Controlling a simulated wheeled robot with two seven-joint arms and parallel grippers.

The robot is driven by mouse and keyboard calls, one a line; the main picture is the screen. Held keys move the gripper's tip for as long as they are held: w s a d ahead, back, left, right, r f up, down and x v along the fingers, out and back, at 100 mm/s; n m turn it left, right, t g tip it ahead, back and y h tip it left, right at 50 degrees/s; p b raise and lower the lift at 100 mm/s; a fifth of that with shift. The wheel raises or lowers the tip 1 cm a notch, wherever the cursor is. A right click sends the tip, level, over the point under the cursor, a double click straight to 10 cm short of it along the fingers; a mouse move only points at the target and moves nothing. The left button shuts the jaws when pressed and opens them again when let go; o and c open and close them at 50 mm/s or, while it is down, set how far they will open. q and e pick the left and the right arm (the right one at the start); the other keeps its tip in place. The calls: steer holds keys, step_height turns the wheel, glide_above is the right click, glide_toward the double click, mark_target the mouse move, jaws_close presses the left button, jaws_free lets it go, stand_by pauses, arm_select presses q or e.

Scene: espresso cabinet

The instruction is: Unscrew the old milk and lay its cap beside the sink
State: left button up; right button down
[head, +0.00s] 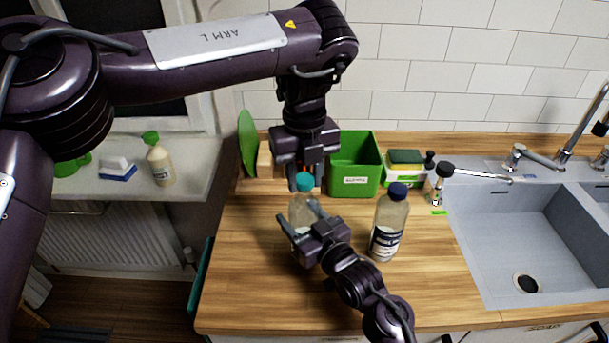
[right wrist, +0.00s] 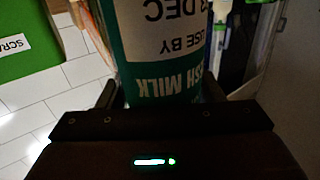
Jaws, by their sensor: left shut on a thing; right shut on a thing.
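A milk bottle with a teal cap (head: 305,182) stands upright at the left of the wooden counter, partly hidden by my right gripper. My left gripper (head: 305,174) comes down from above and is shut on the cap. My right gripper (head: 299,221) is shut on the body of the milk bottle (head: 300,207). In the right wrist view the milk bottle (right wrist: 165,45) shows a green and white label with "USE BY" and "DEC", upside down. I cannot tell whether the cap is still threaded on. The grey sink (head: 470,235) is at the right.
A second bottle (head: 388,225) with a dark blue cap stands just right of my right gripper. Behind are a green bin (head: 354,168), a sponge caddy (head: 404,172) and a small black-topped bottle (head: 439,184). The counter between the second bottle and the sink is clear.

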mark_target(304, 177)
arm_select(q)
steer(key=shift+r, duration=2)
arm_select(e)
steer(key=shift+c, duration=1.5)
jaws_free()
